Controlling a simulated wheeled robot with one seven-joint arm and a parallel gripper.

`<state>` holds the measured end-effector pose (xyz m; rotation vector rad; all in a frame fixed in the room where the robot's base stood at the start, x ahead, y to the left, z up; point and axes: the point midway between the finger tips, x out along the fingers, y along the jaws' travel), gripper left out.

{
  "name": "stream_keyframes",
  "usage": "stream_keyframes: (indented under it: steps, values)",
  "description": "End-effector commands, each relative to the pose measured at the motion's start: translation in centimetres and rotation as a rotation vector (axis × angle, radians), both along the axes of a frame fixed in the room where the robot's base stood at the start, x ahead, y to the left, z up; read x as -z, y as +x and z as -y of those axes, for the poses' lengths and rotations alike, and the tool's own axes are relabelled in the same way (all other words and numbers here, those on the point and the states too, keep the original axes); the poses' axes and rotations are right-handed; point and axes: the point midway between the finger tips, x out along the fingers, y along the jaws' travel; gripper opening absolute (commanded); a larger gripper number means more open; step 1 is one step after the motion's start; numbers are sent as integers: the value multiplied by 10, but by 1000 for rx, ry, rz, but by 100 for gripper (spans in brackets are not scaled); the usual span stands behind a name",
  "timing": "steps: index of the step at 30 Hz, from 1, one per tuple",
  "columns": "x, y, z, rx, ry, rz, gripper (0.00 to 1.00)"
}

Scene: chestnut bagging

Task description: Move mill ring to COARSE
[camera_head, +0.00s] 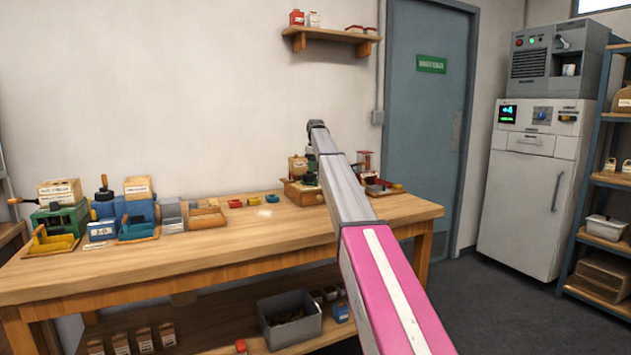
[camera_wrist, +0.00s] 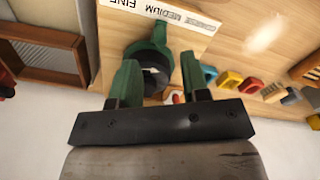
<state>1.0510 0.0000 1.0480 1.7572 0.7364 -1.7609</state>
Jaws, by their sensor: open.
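In the wrist view, a dark green ring (camera_wrist: 146,50) with a raised tab sits around a dark round centre on a pale wooden top; I take it to be the mill ring. An upside-down label (camera_wrist: 165,13) reads FINE, MEDIUM and COARSE from left to right. The tab points up toward the label, roughly at MEDIUM. My gripper (camera_wrist: 160,65) is open, its two green fingers on either side of the ring's lower right part; contact cannot be told. In the head view, the wooden mill (camera_head: 299,191) stands by my arm, and the gripper is hidden.
The workbench (camera_head: 180,255) carries green and blue mills with trays at the left and small coloured blocks (camera_head: 235,203) in the middle. In the wrist view, a wooden frame with a mesh (camera_wrist: 45,55) lies at the left and several coloured blocks (camera_wrist: 230,80) at the right.

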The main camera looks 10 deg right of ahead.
Motion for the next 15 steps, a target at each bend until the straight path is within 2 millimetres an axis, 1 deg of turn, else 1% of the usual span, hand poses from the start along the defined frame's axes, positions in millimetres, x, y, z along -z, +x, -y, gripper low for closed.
stream_keyframes:
  steps: [1,6,10,15]
  values:
    - [11,-2,0,0,0,-1,42]
    - [41,-1,0,0,0,-1,42]
    - [55,-1,0,0,0,0,42]
    - [62,0,0,0,0,0,42]
